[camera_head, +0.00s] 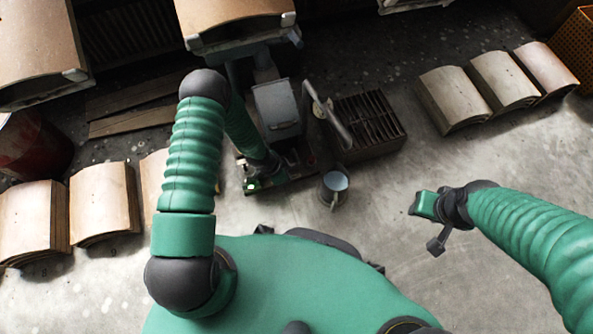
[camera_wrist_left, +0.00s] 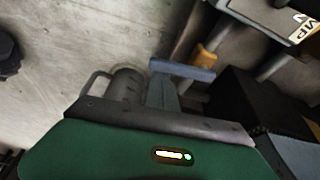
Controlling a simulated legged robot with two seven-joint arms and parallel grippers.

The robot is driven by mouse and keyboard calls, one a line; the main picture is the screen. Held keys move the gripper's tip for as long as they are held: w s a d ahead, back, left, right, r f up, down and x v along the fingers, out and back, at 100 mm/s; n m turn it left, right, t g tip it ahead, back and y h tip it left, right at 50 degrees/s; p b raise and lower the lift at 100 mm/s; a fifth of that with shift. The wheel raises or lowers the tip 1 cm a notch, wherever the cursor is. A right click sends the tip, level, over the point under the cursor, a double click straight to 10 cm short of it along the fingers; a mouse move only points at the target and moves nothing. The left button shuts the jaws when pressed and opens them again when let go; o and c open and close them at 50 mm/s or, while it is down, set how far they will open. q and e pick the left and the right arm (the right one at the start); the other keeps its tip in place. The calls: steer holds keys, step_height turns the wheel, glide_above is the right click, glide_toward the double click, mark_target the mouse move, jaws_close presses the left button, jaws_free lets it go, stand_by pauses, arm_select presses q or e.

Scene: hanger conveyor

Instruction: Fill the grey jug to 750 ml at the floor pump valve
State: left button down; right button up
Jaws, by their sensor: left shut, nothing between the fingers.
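The grey jug (camera_head: 327,192) stands upright on the floor, right of the pump's base and in front of the grate. Its inside looks pale blue; I cannot read a level. In the left wrist view, the jug's looped handle (camera_wrist_left: 92,84) shows left of the gripper. The floor pump (camera_head: 277,104) has a grey box and a slanted pipe (camera_head: 330,116) ending near the grate. My left gripper (camera_head: 258,183) is shut and empty, low at the pump's base, left of the jug. The valve is not clearly distinguishable. My right gripper (camera_head: 421,206) hangs apart, right of the jug; its fingers are unclear.
A dark slatted grate (camera_head: 370,120) stands behind the jug. Stacks of curved tan panels stand at left (camera_head: 101,200) and upper right (camera_head: 503,80). A red drum (camera_head: 32,145) is at far left. Bare floor lies between the jug and my right gripper.

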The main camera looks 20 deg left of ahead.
arm_select(q)
steer(key=shift+s+a+r, duration=0.15)
steer(key=shift+s+a, duration=0.05)
steer(key=shift+s, duration=0.15)
steer(key=shift+f, duration=0.25)
arm_select(e)
steer(key=shift+r, duration=0.5)
